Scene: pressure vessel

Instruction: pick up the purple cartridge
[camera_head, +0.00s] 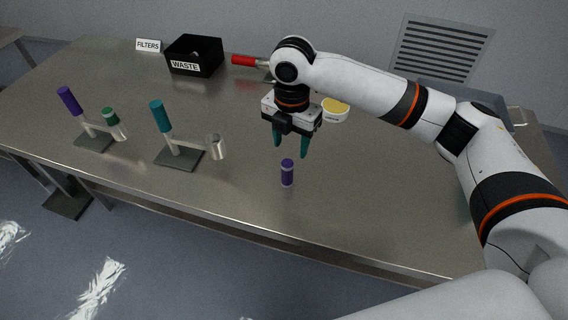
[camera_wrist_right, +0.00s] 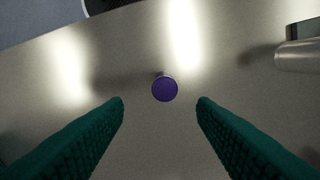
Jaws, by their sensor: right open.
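The purple cartridge (camera_head: 287,174) stands upright on the steel table, near its front edge in the head view. In the right wrist view I look down on its round purple top (camera_wrist_right: 165,89), which shows between and slightly beyond the two green fingertips. My right gripper (camera_head: 290,153) points down above the cartridge, with its fingers spread and nothing between them. It also shows in the right wrist view (camera_wrist_right: 161,101), open around the line to the cartridge and not touching it. My left gripper is not in view.
Two stands with a purple-handled (camera_head: 69,100) and a teal-handled part (camera_head: 160,115) are on the left of the steel table (camera_head: 230,215). A black waste bin (camera_head: 194,55), a filters sign (camera_head: 148,46), a red-ended part (camera_head: 244,60) and a yellow-topped cup (camera_head: 335,109) stand farther back.

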